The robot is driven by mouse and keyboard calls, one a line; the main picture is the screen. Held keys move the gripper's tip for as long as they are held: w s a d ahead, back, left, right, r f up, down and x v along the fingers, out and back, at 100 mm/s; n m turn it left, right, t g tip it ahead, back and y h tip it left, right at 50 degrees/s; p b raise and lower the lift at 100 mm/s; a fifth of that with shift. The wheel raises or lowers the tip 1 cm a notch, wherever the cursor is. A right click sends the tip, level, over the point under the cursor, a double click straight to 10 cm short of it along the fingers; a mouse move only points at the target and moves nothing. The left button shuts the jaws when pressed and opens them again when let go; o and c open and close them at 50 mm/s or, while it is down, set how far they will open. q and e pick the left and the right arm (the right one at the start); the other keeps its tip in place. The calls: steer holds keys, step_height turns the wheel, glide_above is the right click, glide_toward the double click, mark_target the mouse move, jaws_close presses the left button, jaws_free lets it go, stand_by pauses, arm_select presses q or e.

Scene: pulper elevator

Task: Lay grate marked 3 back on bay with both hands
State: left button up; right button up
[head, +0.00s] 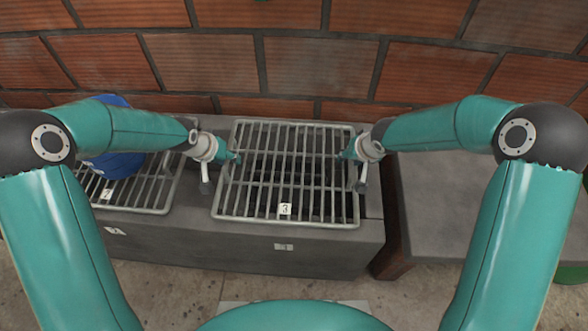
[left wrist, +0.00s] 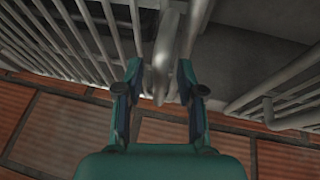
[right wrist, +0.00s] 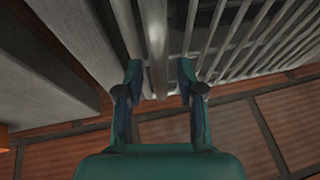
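The grate marked 3 (head: 285,222) is a grey barred panel over the dark opening of its bay in the grey block (head: 330,258). It looks about level, but I cannot tell whether it rests fully in place. My left gripper (head: 234,158) is at its left side; in the left wrist view its fingers (left wrist: 158,72) stand apart on either side of a rounded bar. My right gripper (head: 349,157) is at its right side; in the right wrist view its fingers (right wrist: 158,75) stand apart around a bar. Gaps show beside both bars.
Another grate, marked 2 (head: 150,203), lies on the block to the left, with a blue rounded object (head: 118,163) above it, partly behind my left arm. A brick wall (head: 290,60) stands close behind. A grey slab (head: 440,215) lies to the right, past a gap.

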steer(key=shift+r, duration=0.1)
arm_select(q)
steer(key=v, duration=1.1)
steer(key=shift+r, duration=0.25)
arm_select(e)
steer(key=v, duration=1.1)
steer(key=shift+s+r, duration=0.2)
steer(key=shift+r, duration=0.1)
arm_select(q)
steer(key=shift+s+a, duration=0.1)
steer(key=shift+a, duration=0.05)
